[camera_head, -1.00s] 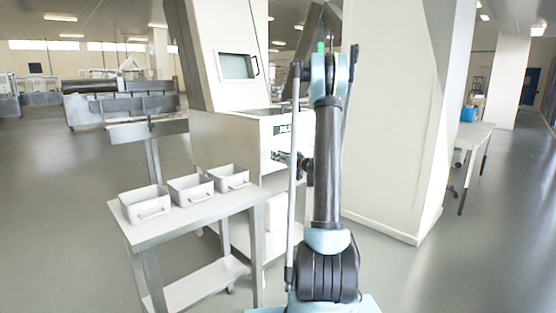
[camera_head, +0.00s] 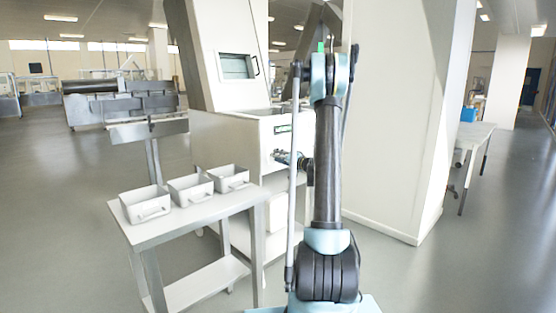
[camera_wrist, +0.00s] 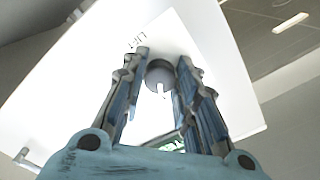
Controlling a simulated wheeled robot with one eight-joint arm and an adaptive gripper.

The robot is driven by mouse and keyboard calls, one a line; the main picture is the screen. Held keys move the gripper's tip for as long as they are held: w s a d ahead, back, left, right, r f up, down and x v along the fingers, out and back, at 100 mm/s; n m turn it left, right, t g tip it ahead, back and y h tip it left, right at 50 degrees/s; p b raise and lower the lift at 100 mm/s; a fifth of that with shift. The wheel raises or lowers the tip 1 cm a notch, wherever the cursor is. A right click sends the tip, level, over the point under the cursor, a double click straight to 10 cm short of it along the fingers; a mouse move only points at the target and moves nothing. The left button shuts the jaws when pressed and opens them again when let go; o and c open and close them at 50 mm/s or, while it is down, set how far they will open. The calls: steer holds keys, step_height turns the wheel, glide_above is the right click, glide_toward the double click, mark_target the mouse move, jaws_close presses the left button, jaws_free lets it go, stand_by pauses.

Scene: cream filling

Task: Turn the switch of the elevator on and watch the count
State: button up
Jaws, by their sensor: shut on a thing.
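The elevator switch (camera_wrist: 160,74) is a round grey knob with a pale slot, on a white panel marked "LIFT" in the wrist view. My gripper (camera_wrist: 162,72) has its two fingers on either side of the knob and is shut on it. In the head view my gripper (camera_head: 281,157) is at the front of the white machine (camera_head: 225,140), and the knob is hidden there. A small green display (camera_head: 283,128) sits just above my gripper. Its digits are too small to read. In the wrist view the display (camera_wrist: 172,145) is mostly covered by my gripper.
A steel table (camera_head: 150,233) with three white bins (camera_head: 190,189) stands left of my arm, close to the machine. A wide white pillar (camera_head: 395,120) stands to the right. A window (camera_head: 237,66) is in the machine's upper part. Open floor lies at far left and right.

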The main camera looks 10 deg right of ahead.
steer(key=shift+d, duration=0.15)
stand_by(0.3)
steer(key=o, duration=1.1)
steer(key=shift+c, duration=0.2)
steer(key=v, duration=1.1)
steer(key=shift+s+d, duration=0.2)
steer(key=shift+s, duration=0.15)
steer(key=shift+f, duration=0.1)
